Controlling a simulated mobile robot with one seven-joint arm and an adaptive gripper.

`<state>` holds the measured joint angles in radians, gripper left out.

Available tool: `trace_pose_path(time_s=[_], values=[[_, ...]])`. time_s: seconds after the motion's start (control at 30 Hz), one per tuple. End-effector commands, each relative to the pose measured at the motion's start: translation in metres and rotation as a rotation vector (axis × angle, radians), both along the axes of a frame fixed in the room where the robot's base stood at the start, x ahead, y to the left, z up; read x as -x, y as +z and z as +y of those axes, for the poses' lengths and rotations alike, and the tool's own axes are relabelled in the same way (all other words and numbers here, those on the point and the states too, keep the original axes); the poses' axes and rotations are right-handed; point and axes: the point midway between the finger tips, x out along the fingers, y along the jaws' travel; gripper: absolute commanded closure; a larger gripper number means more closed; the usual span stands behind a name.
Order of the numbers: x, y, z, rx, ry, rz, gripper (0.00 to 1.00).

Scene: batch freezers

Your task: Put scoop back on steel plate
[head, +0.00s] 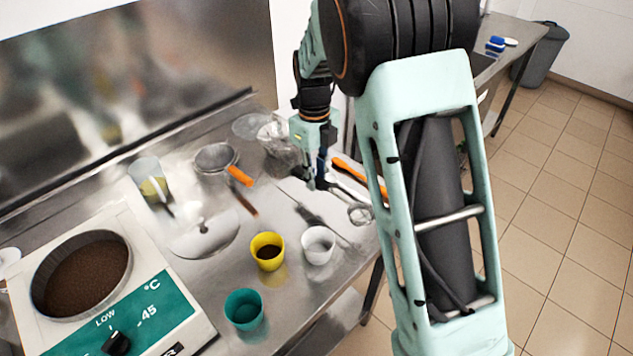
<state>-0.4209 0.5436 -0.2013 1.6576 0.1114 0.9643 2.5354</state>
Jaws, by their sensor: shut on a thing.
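My gripper (319,183) is over the right part of the steel counter, fingers pointing down. It is shut on the scoop (360,213), whose thin metal handle runs right and down from the fingers to a round head. The scoop seems to be held above the counter, but its exact height is hard to tell. The round steel plate (190,249) lies on the counter to the left of my gripper, with a shiny knob-like shape near its middle. The fingertips are small and partly blurred.
A yellow cup (267,252) with dark contents, a white cup (318,245) and a teal cup (244,310) stand between plate and counter edge. A sieve (215,158), a measuring jug (149,181) and a clear bag (279,148) stand behind. The batch freezer (180,318) fills the lower left.

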Motion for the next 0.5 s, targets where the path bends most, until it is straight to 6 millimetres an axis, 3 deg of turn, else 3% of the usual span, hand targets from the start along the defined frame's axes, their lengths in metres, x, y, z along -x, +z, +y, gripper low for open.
trace_pose_path(time_s=[0.37, 0.5], values=[[-0.02, -0.025, -0.002, 0.001, -0.001, 0.001, 1.0], [-0.02, -0.046, -0.002, 0.0, 0.0, 0.004, 1.0]])
